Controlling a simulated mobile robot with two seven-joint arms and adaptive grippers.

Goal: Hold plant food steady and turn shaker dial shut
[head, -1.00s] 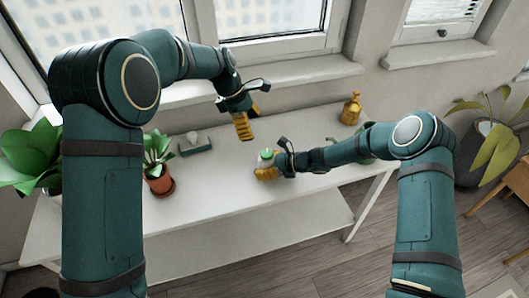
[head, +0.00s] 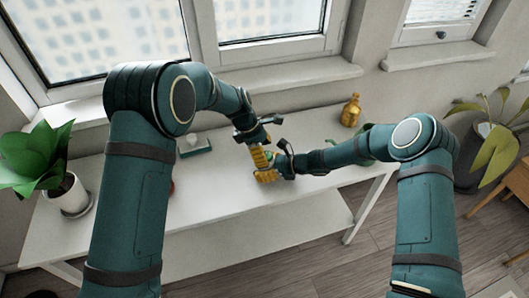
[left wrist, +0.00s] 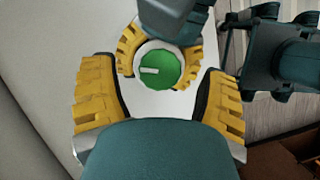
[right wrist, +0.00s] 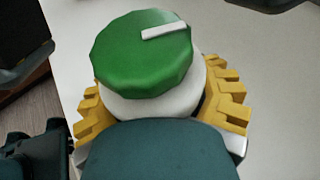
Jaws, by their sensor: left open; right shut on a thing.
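The plant food is a small white shaker with a green dial that bears a white bar; it shows in the right wrist view (right wrist: 145,105). The dial (left wrist: 160,69) faces up towards my left wrist camera. My right gripper (head: 266,175) is shut around the white body above the table, and the dial (right wrist: 143,52) stands clear above its yellow fingers. My left gripper (head: 262,157) is open directly over the shaker. In the left wrist view its fingers lie on either side of the dial, with gaps. In the head view the grippers mostly hide the shaker.
The white table (head: 225,195) is clear in front of the grippers. A green tray (head: 196,147) and an amber bottle (head: 351,111) stand towards the back. A leafy plant in a white pot (head: 68,194) stands at the left. My left arm nearly hides the terracotta pot.

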